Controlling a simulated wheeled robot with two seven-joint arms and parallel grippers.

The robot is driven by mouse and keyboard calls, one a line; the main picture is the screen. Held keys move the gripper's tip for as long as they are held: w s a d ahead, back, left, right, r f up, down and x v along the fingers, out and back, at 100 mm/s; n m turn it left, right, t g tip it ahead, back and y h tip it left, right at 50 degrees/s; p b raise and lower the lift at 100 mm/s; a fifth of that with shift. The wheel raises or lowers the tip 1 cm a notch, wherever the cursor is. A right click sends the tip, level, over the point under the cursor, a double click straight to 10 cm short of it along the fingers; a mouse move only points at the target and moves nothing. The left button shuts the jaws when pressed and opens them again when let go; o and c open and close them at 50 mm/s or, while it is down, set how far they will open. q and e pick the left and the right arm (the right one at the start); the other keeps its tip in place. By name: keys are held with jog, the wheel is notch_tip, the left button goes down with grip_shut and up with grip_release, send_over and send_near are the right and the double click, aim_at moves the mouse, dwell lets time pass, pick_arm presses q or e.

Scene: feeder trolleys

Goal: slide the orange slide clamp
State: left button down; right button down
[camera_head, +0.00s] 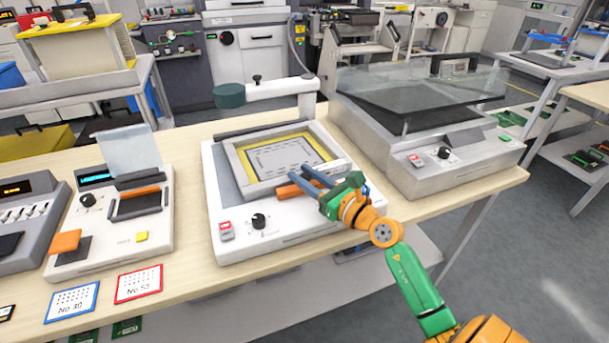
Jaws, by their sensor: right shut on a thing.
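The orange slide clamp (287,191) is a short orange bar at the front edge of the yellow-bordered frame on the white machine (290,226) in the middle of the bench. My right gripper (298,174) reaches in from the lower right. Its blue-grey fingers are shut on the clamp and hide part of it, along with the right part of the frame's front edge. My left gripper is not in view.
A grey machine with a raised glass lid (420,88) stands close on the right. A white device with an orange-handled clamp (139,192) and an orange paddle (65,242) stands left. A swing arm with a green cylinder (230,95) overhangs the back.

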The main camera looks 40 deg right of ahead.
jog(key=shift+s+a+f, duration=0.1)
jog(key=shift+s, duration=0.45)
jog(key=c, duration=0.6)
grip_release()
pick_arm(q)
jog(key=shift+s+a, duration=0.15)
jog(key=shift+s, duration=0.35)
pick_arm(e)
jog(key=s, duration=0.2)
jog(key=s+b, duration=0.1)
jog(key=s, duration=0.1)
jog(key=s+d, duration=0.1)
jog(key=s, duration=0.1)
jog(key=shift+f, duration=0.1)
jog(key=shift+s+b, duration=0.3)
jog(key=shift+s, duration=0.25)
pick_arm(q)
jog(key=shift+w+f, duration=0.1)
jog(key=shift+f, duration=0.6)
